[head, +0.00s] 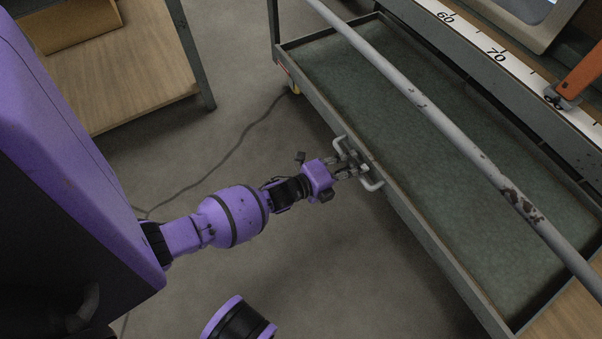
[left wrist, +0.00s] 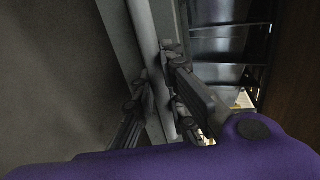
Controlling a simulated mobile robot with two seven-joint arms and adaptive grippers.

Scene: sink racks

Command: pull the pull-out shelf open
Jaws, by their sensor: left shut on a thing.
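The pull-out shelf (head: 440,150) is a long grey-green tray with a raised metal rim in the head view. A pale U-shaped handle (head: 372,184) sits on its front edge. My left gripper (head: 350,167) reaches the handle from the left and is shut on it. In the left wrist view, the fingers of my left gripper (left wrist: 158,100) lie on both sides of the grey handle bar (left wrist: 146,40). The shelf stands out past the upper ledge, with its flat bed in view and empty. My right gripper is not in view.
A grey rail (head: 420,105) crosses above the shelf. A ledge with a printed number scale (head: 470,40) and an orange tool (head: 580,78) lie behind it. A wooden table (head: 140,75) stands at upper left. A cable (head: 225,155) lies on the open floor.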

